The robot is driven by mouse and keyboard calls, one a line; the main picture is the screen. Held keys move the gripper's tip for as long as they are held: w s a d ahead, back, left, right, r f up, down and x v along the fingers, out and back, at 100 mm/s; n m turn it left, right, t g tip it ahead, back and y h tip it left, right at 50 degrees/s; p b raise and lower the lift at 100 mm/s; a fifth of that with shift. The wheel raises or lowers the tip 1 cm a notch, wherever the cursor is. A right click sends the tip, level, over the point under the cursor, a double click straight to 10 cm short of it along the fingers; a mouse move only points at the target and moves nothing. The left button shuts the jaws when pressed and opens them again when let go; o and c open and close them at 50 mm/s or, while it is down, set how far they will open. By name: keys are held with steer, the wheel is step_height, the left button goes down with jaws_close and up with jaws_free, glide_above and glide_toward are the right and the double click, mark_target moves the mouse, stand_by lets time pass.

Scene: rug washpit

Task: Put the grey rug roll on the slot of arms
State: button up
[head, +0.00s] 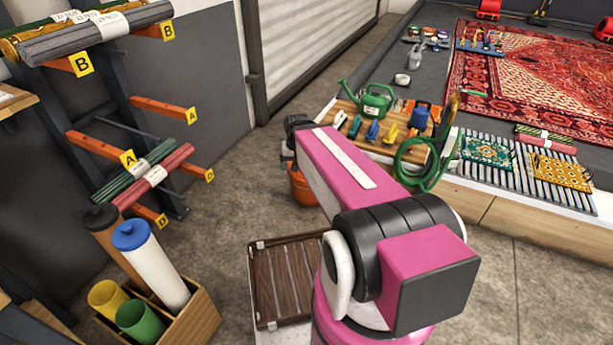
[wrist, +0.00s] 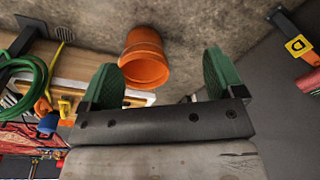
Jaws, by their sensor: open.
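A grey rug roll (head: 95,32) with a pale paper band lies on the top pair of arms marked B, at the upper left of the head view, beside a yellow patterned roll (head: 40,30). Below, the orange arms marked A (head: 165,108) look bare. Lower arms marked D (head: 188,160) bear a green roll (head: 135,182) and a red roll (head: 168,172). My gripper (wrist: 160,78) is open and empty in the wrist view, its green fingers spread; an orange pot shows beyond them. In the head view my arm mostly hides it. It is apart from the grey roll.
An orange pot (wrist: 146,60) stands on the floor beside the raised wash platform (head: 480,205). A wooden box (head: 190,325) of upright tubes stands before the rack. A brown slatted crate (head: 285,275) is beside my arm. Bare floor (head: 235,190) lies between rack and platform.

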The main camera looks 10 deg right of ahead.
steer(key=shift+n+g+h, duration=0.3)
steer(key=shift+n+g, duration=0.1)
steer(key=shift+g, duration=0.2)
steer(key=s+d+f, duration=0.3)
steer(key=shift+s+d+f, duration=0.15)
steer(key=shift+s+d, duration=0.05)
steer(key=shift+s, duration=0.1)
